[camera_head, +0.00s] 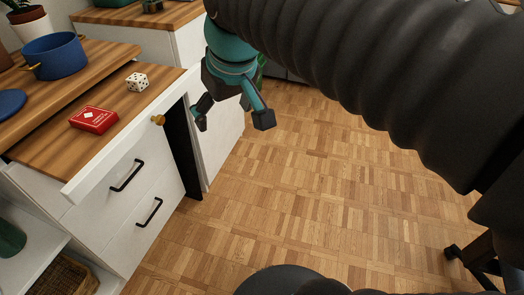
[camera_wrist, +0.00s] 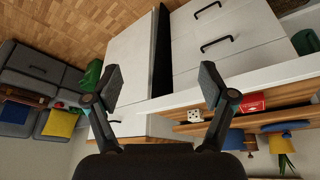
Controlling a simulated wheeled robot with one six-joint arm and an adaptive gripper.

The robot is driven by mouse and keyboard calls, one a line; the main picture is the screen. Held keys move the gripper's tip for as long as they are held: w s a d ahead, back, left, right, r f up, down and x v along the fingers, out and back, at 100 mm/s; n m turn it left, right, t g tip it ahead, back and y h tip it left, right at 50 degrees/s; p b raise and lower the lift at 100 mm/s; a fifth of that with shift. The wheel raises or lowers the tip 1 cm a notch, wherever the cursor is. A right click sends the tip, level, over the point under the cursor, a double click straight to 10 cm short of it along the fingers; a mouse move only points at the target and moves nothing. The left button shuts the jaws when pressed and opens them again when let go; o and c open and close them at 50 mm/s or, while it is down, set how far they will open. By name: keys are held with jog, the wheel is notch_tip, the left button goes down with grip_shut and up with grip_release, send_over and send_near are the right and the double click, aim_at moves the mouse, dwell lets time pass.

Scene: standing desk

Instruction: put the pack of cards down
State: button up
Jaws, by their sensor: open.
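The red pack of cards (camera_head: 94,119) lies flat on the lower wooden surface (camera_head: 55,155) of the desk, at the left of the head view. It also shows in the wrist view (camera_wrist: 252,102), just right of one finger. My gripper (camera_head: 231,119) is open and empty. It hangs in the air to the right of the desk's white front, apart from the pack.
A white die (camera_head: 137,82) lies behind the pack. A blue pot (camera_head: 55,56) and a blue disc (camera_head: 10,102) are on the raised board. The parquet floor (camera_head: 300,180) is clear.

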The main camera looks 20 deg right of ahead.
jog(key=s+d+f+m+t+h, duration=0.1)
jog(key=s+d+f+m, duration=0.2)
jog(key=s+d+f, duration=0.3)
notch_tip(320, 180, down, 4)
jog(key=shift+s+f, duration=0.25)
jog(key=shift+s, duration=1)
